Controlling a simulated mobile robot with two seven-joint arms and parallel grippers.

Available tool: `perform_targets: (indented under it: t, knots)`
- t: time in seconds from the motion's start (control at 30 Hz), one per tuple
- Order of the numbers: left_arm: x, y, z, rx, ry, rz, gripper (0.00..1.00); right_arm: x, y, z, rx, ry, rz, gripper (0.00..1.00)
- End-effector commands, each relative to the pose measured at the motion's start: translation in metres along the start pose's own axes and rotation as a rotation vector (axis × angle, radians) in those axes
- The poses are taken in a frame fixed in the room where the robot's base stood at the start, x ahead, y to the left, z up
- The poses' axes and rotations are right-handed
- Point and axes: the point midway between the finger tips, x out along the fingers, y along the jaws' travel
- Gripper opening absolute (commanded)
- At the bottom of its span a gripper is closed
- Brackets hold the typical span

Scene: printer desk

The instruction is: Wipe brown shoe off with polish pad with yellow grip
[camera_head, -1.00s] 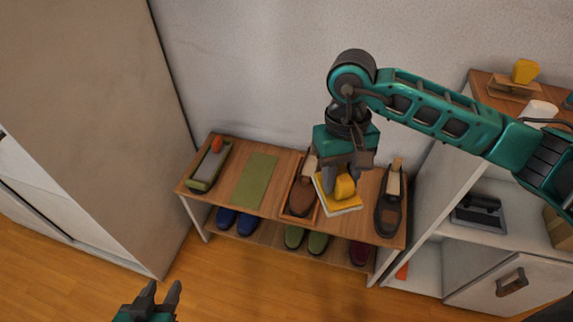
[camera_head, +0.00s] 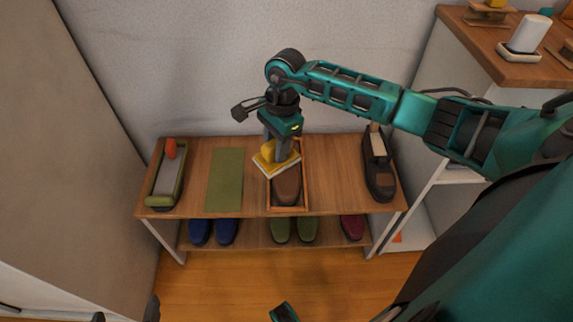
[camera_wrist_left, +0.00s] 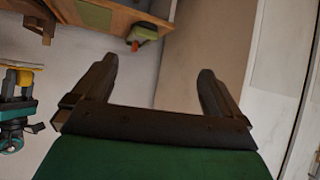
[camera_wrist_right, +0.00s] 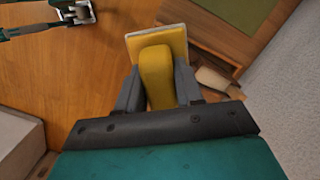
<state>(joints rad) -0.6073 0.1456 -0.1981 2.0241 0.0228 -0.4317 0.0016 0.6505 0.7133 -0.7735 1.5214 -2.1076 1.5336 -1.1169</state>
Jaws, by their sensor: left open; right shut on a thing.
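The brown shoe (camera_head: 286,187) sits in a shallow wooden tray (camera_head: 304,190) on the top of the low shelf; its rear part is hidden behind the pad and my right gripper. My right gripper (camera_head: 284,146) is shut on the yellow grip of the polish pad (camera_head: 272,164). The pad is tilted over the rear and left part of the shoe; I cannot tell whether it touches. In the right wrist view the yellow grip (camera_wrist_right: 157,75) is between the fingers. My left gripper (camera_wrist_left: 160,85) is open and empty, low in the head view and away from the shelf.
A green mat (camera_head: 225,180) lies left of the tray, and a green box with an orange item (camera_head: 168,175) stands at the far left. A dark shoe (camera_head: 378,170) stands at the right end. Blue (camera_head: 213,231), green (camera_head: 293,229) and maroon shoes (camera_head: 352,227) are on the lower level.

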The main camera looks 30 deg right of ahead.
Motion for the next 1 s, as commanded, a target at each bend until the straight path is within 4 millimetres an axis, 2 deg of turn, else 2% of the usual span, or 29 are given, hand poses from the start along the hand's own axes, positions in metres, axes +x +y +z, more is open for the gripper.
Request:
perform_targets:
  t: [0.03, 0.1, 0.27, 0.4, 0.73, 0.87, 1.0]
  knots:
    - [0.011, 0.002, 0.014, 0.000, 0.000, 0.006, 1.00, 0.027, -0.004, -0.014, 0.131, -0.002, -0.012, 0.00]
    - [0.015, 0.005, 0.018, -0.001, 0.000, 0.014, 1.00, 0.045, -0.008, -0.028, 0.290, -0.003, -0.031, 0.00]
    - [0.022, 0.007, 0.021, 0.001, 0.004, 0.022, 1.00, 0.068, -0.014, -0.050, 0.530, -0.007, -0.060, 0.00]
    - [0.023, 0.006, 0.015, 0.005, 0.017, 0.022, 1.00, 0.073, -0.016, -0.057, 0.608, -0.009, -0.070, 0.00]
    - [0.023, 0.005, 0.013, 0.007, 0.021, 0.022, 1.00, 0.072, -0.016, -0.057, 0.612, -0.009, -0.070, 0.00]
    - [0.023, 0.005, 0.016, 0.006, 0.018, 0.021, 1.00, 0.072, -0.017, -0.056, 0.611, -0.008, -0.069, 0.00]
    - [0.028, 0.006, 0.026, 0.005, 0.009, 0.023, 1.00, 0.083, -0.016, -0.057, 0.612, -0.008, -0.067, 0.00]
